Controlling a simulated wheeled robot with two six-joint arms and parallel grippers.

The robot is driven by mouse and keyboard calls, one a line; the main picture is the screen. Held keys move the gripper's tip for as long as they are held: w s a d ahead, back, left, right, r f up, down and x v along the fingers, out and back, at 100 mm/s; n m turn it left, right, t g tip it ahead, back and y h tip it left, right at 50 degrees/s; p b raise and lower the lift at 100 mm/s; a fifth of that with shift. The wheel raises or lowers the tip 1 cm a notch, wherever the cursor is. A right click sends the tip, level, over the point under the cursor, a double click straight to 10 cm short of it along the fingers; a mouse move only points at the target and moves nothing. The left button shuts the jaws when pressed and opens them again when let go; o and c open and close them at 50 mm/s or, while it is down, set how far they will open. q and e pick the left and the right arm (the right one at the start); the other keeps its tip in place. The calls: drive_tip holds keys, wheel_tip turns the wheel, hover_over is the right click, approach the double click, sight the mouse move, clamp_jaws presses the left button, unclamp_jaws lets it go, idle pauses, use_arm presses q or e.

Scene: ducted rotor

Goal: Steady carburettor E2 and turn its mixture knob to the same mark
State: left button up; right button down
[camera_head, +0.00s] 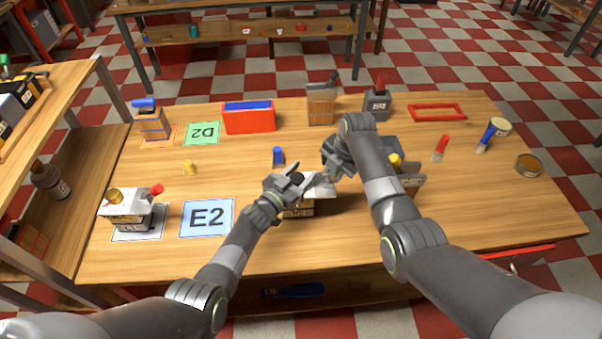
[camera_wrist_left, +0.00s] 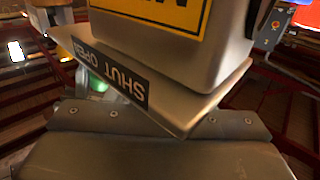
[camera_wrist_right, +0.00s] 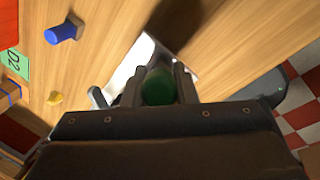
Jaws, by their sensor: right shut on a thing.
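A carburettor (camera_head: 298,211) with a pale metal top plate stands at the table's front middle. In the left wrist view its grey body (camera_wrist_left: 165,55) with a yellow label fills the top, beside a plate marked SHUT and OPEN. My left gripper (camera_head: 291,184) is at the carburettor's left side; its fingers are too hidden to tell open from shut. My right gripper (camera_head: 329,178) comes down from above and is shut on a green knob (camera_wrist_right: 158,87), seen between its fingers in the right wrist view. The knob's pointer and mark are hidden. A blue E2 mat (camera_head: 207,217) lies bare to the left.
A second carburettor (camera_head: 127,207) with brass knob and red lever stands on a mat at the left. A blue peg (camera_head: 278,156), red and blue bin (camera_head: 249,118), green D2 mat (camera_head: 202,132) and grey block (camera_head: 376,105) lie farther back. The front left is clear.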

use_arm(q)
drive_tip(key=c, duration=0.7)
drive_tip(key=shift+m+g+h, duration=0.6)
drive_tip(key=shift+h, duration=0.1)
drive_tip(key=shift+s+d+m+g+h, duration=0.15)
drive_tip(key=shift+m+g+h, duration=0.85)
drive_tip(key=shift+g+h, duration=0.15)
drive_tip(key=o, duration=1)
drive_tip(key=shift+s, duration=0.1)
drive_tip(key=v, duration=1.2)
